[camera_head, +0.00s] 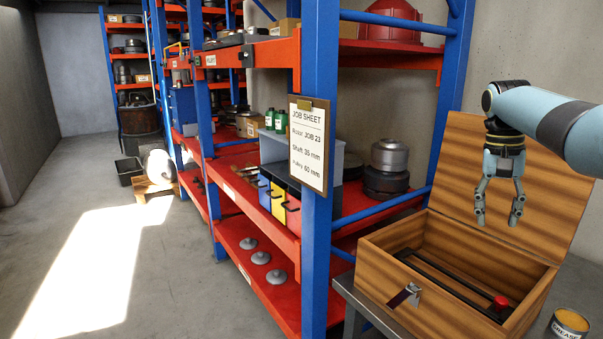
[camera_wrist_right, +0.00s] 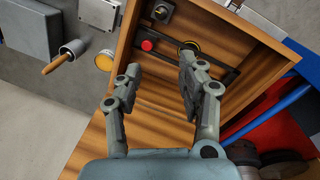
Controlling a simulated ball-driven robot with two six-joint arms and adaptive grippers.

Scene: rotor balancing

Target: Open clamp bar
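A red knob (camera_head: 501,303) sits at the bar's right end. In the right wrist view the red knob (camera_wrist_right: 147,45) and dark bars (camera_wrist_right: 215,62) show beyond my fingers. My right gripper (camera_head: 497,213) hangs above the box, fingers pointing down, open and empty. Its two fingers also show apart in the right wrist view (camera_wrist_right: 160,66). It is clear of the bar and knob. My left gripper is in neither view.
The box's raised lid (camera_head: 510,180) stands behind my right gripper. A metal latch (camera_head: 405,295) is on the box front. A grease tin (camera_head: 570,322) stands at the right. A blue rack post (camera_head: 320,180) with a job sheet (camera_head: 308,142) rises left of the box.

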